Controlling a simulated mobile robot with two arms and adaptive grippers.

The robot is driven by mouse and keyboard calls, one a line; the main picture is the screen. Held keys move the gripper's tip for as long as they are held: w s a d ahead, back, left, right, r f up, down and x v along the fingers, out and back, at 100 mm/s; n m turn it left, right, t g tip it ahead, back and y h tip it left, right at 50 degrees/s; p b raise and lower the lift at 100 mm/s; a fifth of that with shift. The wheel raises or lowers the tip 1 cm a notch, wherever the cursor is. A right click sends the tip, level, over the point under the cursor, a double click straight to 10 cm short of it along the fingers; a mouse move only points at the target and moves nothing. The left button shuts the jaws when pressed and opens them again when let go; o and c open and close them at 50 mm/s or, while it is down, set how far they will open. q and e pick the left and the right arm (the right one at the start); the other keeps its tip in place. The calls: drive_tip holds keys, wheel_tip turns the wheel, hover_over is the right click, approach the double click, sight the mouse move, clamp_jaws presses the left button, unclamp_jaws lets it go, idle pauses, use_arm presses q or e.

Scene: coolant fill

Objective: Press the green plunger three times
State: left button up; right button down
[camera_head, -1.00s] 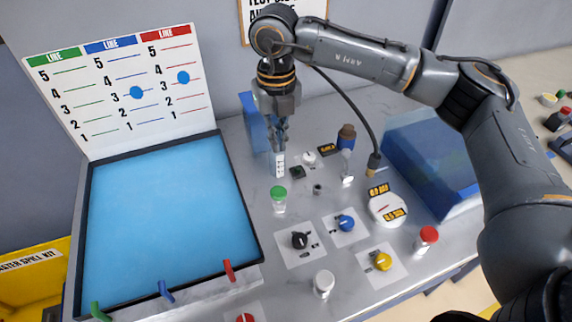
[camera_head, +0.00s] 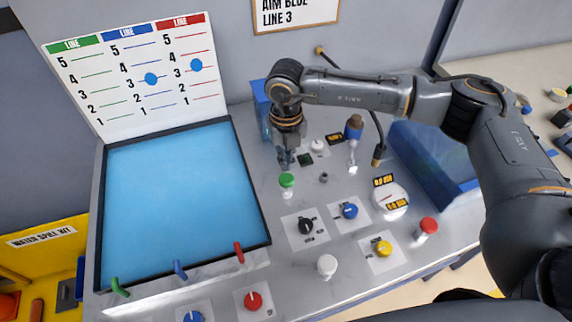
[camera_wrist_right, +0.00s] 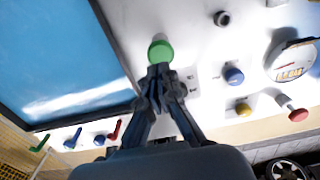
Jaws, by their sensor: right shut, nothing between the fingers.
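The green plunger (camera_head: 287,180) is a green cap on a clear body, upright on the grey bench to the right of the blue tank. My right gripper (camera_head: 286,163) points down, its shut fingers empty, just behind and above the green cap. In the right wrist view the green cap (camera_wrist_right: 160,49) lies right beyond the fingertips (camera_wrist_right: 158,72). I cannot tell whether they touch. My left gripper is not in view.
The blue tank (camera_head: 97,220) fills the left, with a line chart (camera_head: 130,75) behind it. Black (camera_head: 306,226), blue (camera_head: 350,211) and yellow (camera_head: 382,248) knobs, a white-capped post (camera_head: 327,266), a red-capped plunger (camera_head: 428,227) and a gauge (camera_head: 388,199) crowd the bench nearby.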

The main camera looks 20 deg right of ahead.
sight(287, 179)
wheel_tip(287, 179, down, 4)
drive_tip(key=shift+f+p, duration=0.1)
drive_tip(key=shift+p, duration=0.7)
drive_tip(key=shift+f, duration=0.1)
wheel_tip(287, 179, down, 3)
drive_tip(key=b, duration=0.3)
drive_tip(key=shift+s, duration=0.15)
drive_tip(key=shift+r, duration=0.2)
